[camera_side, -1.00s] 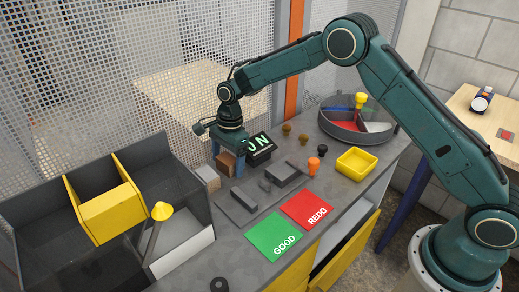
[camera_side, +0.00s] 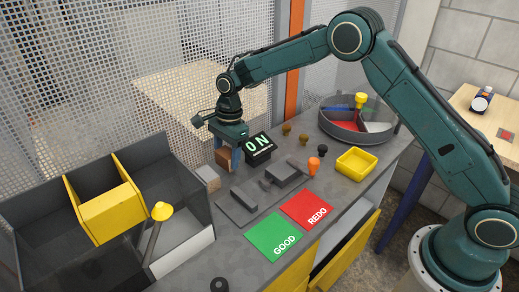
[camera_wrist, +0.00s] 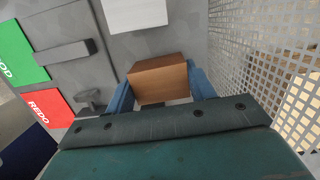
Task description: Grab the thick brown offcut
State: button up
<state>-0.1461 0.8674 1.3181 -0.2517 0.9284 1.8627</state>
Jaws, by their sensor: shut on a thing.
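The thick brown offcut (camera_side: 222,157) is a wood-brown block. It also shows in the wrist view (camera_wrist: 158,78), between two blue fingers. My gripper (camera_side: 229,161) points down at the back of the grey bench and is shut on the offcut, one finger on each side. In the wrist view my gripper (camera_wrist: 160,88) has the block's top and one side face in sight. The block seems to be slightly above the bench; its underside is hidden.
A pale block (camera_side: 208,178) stands close by, nearer the camera. The black ON sign (camera_side: 259,148) is just right of my gripper. A grey fixture (camera_side: 283,174), green GOOD mat (camera_side: 274,241) and red REDO mat (camera_side: 308,210) lie in front. The mesh fence (camera_wrist: 280,60) is close behind.

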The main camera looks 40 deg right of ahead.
aim_at(226, 152)
notch_tip(226, 152, up, 18)
dwell(0.6)
jog(key=shift+s, duration=0.1)
dwell(0.7)
